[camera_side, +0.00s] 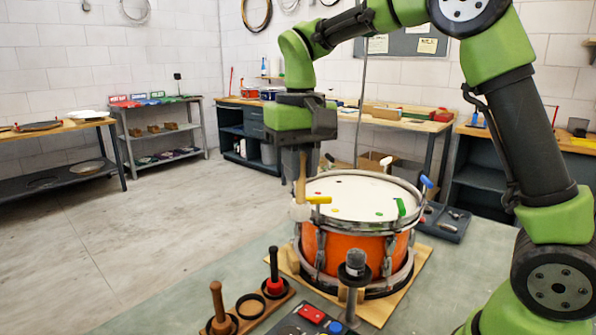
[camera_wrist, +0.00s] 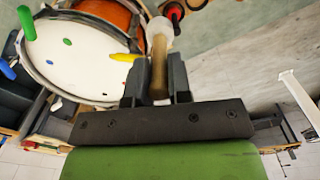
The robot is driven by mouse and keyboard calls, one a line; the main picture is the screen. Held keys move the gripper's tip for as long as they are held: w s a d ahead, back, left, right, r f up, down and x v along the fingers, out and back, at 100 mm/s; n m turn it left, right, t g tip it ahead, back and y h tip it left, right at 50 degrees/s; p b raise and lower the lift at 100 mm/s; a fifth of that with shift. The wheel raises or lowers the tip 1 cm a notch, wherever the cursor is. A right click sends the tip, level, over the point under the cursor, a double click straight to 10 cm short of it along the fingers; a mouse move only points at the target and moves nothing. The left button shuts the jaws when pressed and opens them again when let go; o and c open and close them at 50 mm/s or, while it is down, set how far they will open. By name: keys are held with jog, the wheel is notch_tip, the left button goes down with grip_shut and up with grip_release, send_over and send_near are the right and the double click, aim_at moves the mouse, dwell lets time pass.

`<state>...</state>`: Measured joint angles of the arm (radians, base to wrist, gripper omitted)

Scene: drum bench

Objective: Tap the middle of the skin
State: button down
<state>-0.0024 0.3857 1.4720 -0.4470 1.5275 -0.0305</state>
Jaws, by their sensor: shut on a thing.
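The drum (camera_side: 342,248) has an orange shell, metal rim and pale skin (camera_side: 350,192) with small coloured dots. It stands upright on a wooden board; its skin also shows in the wrist view (camera_wrist: 85,72). My gripper (camera_side: 301,178) points down by the drum's left side and is shut on the wooden handle of a mallet (camera_side: 300,211). The mallet's white head hangs below the jaws, in front of the rim's left edge in the side view. In the wrist view, my gripper (camera_wrist: 158,85) and the mallet head (camera_wrist: 160,28) are outside the rim, apart from the skin's middle.
Yellow (camera_side: 319,200), green (camera_side: 399,206) and blue (camera_side: 426,181) pegs stand around the rim. A wooden holder (camera_side: 248,309) with upright handled tools is front left. A dark-topped post (camera_side: 354,268) stands before the drum. A grey tray (camera_side: 446,222) lies to the right.

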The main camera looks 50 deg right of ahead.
jog(key=shift+w+d+r+m, duration=0.1)
jog(key=shift+w+r+m, duration=0.15)
jog(key=shift+m, duration=0.35)
jog(key=shift+w+d+r+m, duration=0.1)
jog(key=shift+w+r+m, duration=0.1)
jog(key=shift+m, duration=0.4)
jog(key=d+m, duration=0.1)
jog(key=m, duration=0.1)
jog(key=w+d+m, duration=0.1)
jog(key=d+m, duration=0.1)
jog(key=m, duration=0.1)
jog(key=d+m, duration=0.1)
jog(key=m, duration=0.2)
jog(key=shift+w+d+r, duration=0.3)
jog(key=shift+w+d, duration=0.05)
jog(key=s+d+m, duration=0.1)
jog(key=d+m, duration=1.6)
jog(key=m, duration=0.7)
jog(key=shift+n, duration=0.3)
jog(key=shift+s+a+f, duration=0.1)
jog(key=shift+a+f, duration=0.05)
jog(key=shift+f, duration=1.45)
jog(key=shift+a+f, duration=0.1)
jog(key=shift+f, duration=1.45)
notch_tip(320, 180, up, 5)
jog(key=shift+r, duration=0.1)
